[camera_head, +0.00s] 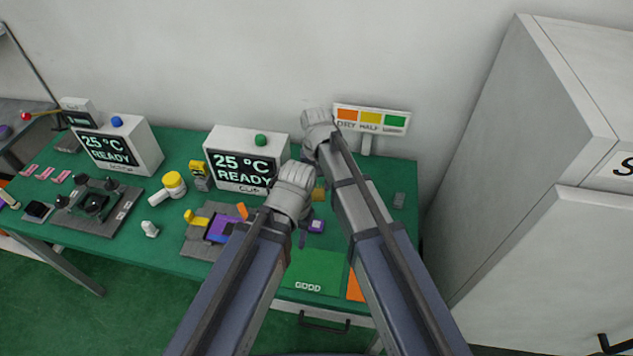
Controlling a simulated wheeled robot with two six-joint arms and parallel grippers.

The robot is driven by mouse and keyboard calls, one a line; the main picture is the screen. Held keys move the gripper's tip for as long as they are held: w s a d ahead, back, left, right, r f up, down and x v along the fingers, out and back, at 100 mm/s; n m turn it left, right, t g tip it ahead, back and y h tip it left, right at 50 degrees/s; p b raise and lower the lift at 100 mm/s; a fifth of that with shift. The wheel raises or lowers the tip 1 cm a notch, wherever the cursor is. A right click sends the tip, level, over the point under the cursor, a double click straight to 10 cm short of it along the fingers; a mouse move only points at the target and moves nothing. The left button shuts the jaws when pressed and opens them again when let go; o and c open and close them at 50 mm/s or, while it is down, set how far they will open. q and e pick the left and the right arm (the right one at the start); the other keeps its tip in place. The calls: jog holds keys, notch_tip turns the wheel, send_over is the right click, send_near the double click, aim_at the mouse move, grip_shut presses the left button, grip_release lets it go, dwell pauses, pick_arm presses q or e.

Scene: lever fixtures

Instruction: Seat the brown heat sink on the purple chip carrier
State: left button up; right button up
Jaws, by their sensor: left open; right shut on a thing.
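A grey fixture (198,243) in the middle of the table bears a flat purple piece (219,229), which looks like the chip carrier. A yellow lever (194,217) and an orange lever (241,210) stand at its edges. My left gripper (302,238) is open, to the right of the fixture; its fingers are mostly hidden by its wrist. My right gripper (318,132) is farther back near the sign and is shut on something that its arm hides. A small brown piece (319,195) shows between my arms, perhaps the heat sink; I cannot tell if it is held.
A green GOOD mat (312,270) and an orange mat (355,287) lie at the front. A cabinet (530,190) is right.

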jog(key=shift+s+d, duration=0.15)
jog(key=shift+s, duration=0.3)
jog(key=shift+s+f+m, duration=0.2)
jog(key=shift+s+m, duration=0.2)
pick_arm(q)
jog(key=shift+f+b, duration=0.45)
jog(key=shift+f, duration=0.05)
pick_arm(e)
jog(key=shift+s+f+m, duration=0.15)
jog(key=shift+s+m, duration=0.2)
jog(key=shift+s, duration=0.35)
jog(key=shift+s+f+m, duration=0.1)
jog(key=shift+s+m, duration=0.25)
jog(key=shift+s, duration=0.3)
pick_arm(q)
jog(key=shift+f, duration=0.15)
pick_arm(e)
jog(key=shift+f, duration=0.15)
pick_arm(q)
jog(key=shift+f+b, duration=1.35)
jog(key=shift+b, duration=0.15)
pick_arm(e)
jog(key=shift+f, duration=1.4)
pick_arm(q)
jog(key=shift+f, duration=0.25)
pick_arm(e)
jog(key=shift+f, duration=0.2)
